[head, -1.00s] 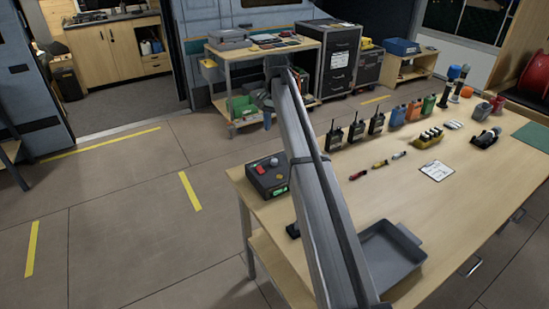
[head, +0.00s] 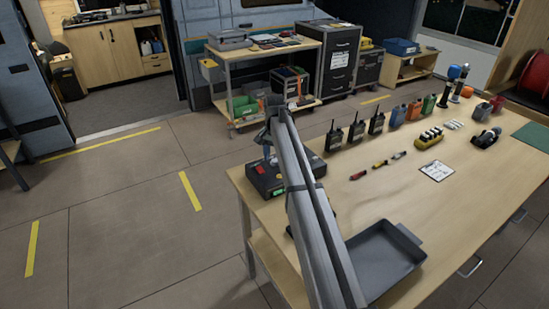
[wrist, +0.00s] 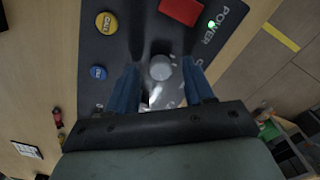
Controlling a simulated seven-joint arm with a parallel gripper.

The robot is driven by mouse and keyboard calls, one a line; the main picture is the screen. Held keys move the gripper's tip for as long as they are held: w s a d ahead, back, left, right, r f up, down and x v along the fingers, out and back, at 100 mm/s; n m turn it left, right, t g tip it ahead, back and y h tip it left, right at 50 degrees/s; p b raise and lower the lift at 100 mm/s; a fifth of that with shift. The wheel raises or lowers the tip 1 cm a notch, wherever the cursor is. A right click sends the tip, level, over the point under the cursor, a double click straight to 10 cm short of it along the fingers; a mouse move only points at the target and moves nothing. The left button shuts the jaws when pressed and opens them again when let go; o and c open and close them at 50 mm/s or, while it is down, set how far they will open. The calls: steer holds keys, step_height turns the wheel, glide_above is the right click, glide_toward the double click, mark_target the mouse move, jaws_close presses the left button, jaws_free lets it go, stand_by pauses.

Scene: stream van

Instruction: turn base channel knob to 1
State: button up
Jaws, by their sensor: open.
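The base channel knob (wrist: 161,68) is a round grey knob on the dark panel of the base station. In the wrist view it lies just beyond and between the two blue fingers of my gripper (wrist: 163,88), which is open. I cannot tell whether a finger touches it. The base station (head: 258,182) is a dark box with a red button and green display at the near left of the table. The panel (wrist: 120,45) also shows a yellow button, a blue button, a red block and a green light beside the word POWER. The channel numbers are not readable.
The wooden table (head: 350,205) carries several radios (head: 355,134), small coloured markers, a clipboard (head: 437,171) and a grey tray (head: 382,262). A shelf cart (head: 262,62) stands behind. The floor left of the table is clear.

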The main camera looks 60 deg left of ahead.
steer(key=shift+f, duration=0.45)
jaws_close()
stand_by(0.3)
